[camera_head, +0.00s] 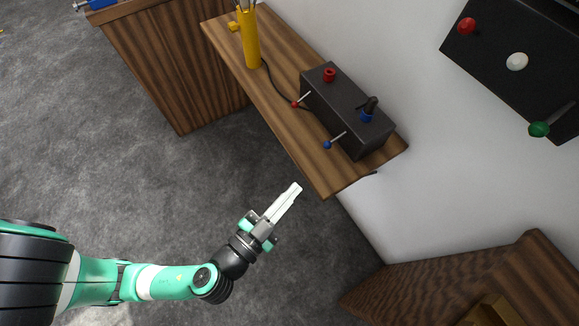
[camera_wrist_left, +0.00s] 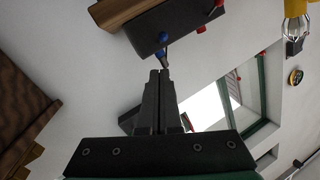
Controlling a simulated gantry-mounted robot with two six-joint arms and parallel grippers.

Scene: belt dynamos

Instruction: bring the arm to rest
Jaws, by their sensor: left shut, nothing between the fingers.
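My left gripper (camera_head: 294,190) is shut and empty. It is in front of the near edge of the wooden shelf, apart from it, over the grey floor. Its shut fingers also show in the left wrist view (camera_wrist_left: 160,76). My left arm comes in from the lower left in the head view, bent at the wrist. My right gripper is not in view.
A wooden shelf (camera_head: 285,125) holds a black box (camera_head: 345,110) with red and blue knobs and two levers, and a yellow cylinder (camera_head: 250,38). A dark panel (camera_head: 490,45) is at upper right. Wooden furniture (camera_head: 165,65) stands at upper left. Floor is clear.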

